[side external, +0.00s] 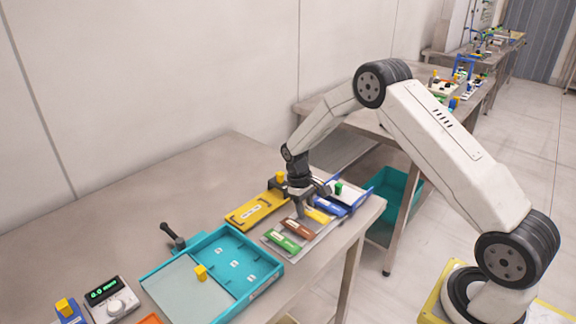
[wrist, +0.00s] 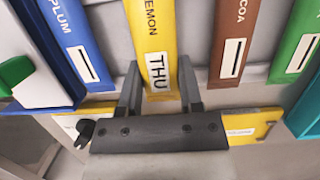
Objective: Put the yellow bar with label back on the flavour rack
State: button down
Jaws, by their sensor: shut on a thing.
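The yellow bar (wrist: 153,35) reads "EMON" in the wrist view and carries a white label marked THU. My gripper (wrist: 160,88) is shut on its near end, one finger on each side. In the side view the yellow bar (side external: 318,216) lies in line between a blue bar (side external: 331,208) and a brown bar (side external: 299,228), over the grey flavour rack (side external: 318,234). My gripper (side external: 303,204) partly hides it there. I cannot tell whether the bar rests fully on the rack. The blue bar reads PLUM (wrist: 72,50). A green bar (side external: 283,242) lies beyond the brown one.
A yellow fixture (side external: 243,218) stands behind the rack, and a blue fixture with a green block (side external: 338,188) stands at its right. A teal tray (side external: 165,270) holds a yellow block (side external: 201,273). The table's back left is clear.

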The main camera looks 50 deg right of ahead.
jog(key=shift+x, duration=1.15)
dwell(0.7)
jog(key=shift+c, duration=0.9)
grip_release()
jog(key=shift+w, duration=0.1)
jog(key=v, duration=0.8)
jog(key=shift+w+r, duration=0.2)
jog(key=shift+r, duration=0.5)
